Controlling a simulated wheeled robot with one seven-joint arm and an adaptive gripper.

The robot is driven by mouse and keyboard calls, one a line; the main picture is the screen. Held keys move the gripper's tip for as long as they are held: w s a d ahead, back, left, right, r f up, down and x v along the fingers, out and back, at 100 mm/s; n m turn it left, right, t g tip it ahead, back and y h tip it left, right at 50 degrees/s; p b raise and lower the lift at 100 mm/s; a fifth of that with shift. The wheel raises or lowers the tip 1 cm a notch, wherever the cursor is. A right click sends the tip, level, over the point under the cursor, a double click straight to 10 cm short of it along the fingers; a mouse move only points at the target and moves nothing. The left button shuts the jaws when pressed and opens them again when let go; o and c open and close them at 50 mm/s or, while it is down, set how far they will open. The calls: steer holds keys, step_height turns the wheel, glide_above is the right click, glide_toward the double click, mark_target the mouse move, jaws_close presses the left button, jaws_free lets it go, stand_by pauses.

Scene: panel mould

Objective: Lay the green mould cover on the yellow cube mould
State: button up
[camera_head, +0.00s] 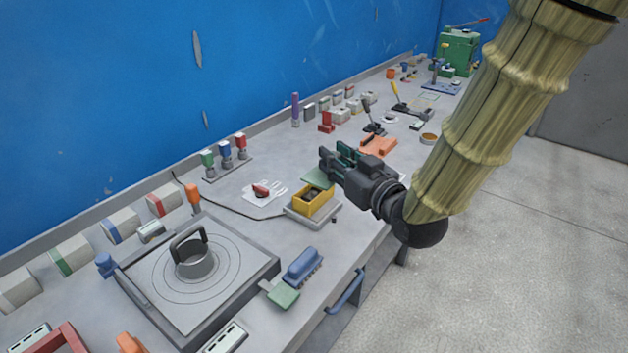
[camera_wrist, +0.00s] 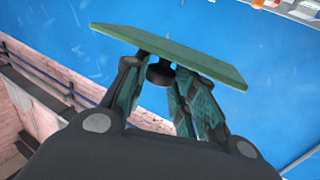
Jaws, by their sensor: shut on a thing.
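My gripper (camera_head: 340,163) is shut on the dark knob (camera_wrist: 160,72) of the green mould cover (camera_wrist: 170,52), a thin flat plate seen nearly edge-on in the wrist view. In the head view the green cover (camera_head: 317,178) shows at the fingertips, just above and behind the yellow cube mould (camera_head: 313,206) in the picture. The yellow mould stands on a grey tray (camera_head: 294,210). Its top is open, with dark contents visible inside. The cover appears apart from the mould, but the exact height gap cannot be told. The fingers hide part of the cover.
A blue brush (camera_head: 303,266) and a green flat piece (camera_head: 283,297) lie near the bench's front edge. A round-marked plate with a grey handled cylinder (camera_head: 194,260) is at left. An orange block (camera_head: 378,145) lies beyond my gripper. A blue wall (camera_head: 200,80) backs the bench.

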steer(key=shift+w+f+b, duration=0.45)
steer(key=shift+f+b, duration=0.05)
steer(key=shift+f, duration=0.45)
steer(key=shift+s+f+b, duration=0.25)
steer(key=shift+s+b, duration=0.4)
steer(key=shift+b, duration=0.2)
step_height(320, 180, down, 8)
steer(key=b, duration=0.7)
steer(key=shift+w+a+f+p, duration=0.35)
steer(key=shift+w+a+f, duration=0.4)
steer(key=shift+w, duration=1.95)
steer(key=shift+w+a+f+p, duration=0.4)
steer(key=shift+w+a+f, duration=0.3)
steer(key=shift+w, duration=1.95)
steer(key=shift+w+a+f+p, duration=0.45)
steer(key=shift+w+f, duration=0.45)
steer(key=shift+w, duration=1.8)
steer(key=shift+f+b, duration=0.35)
steer(key=shift+b, duration=0.05)
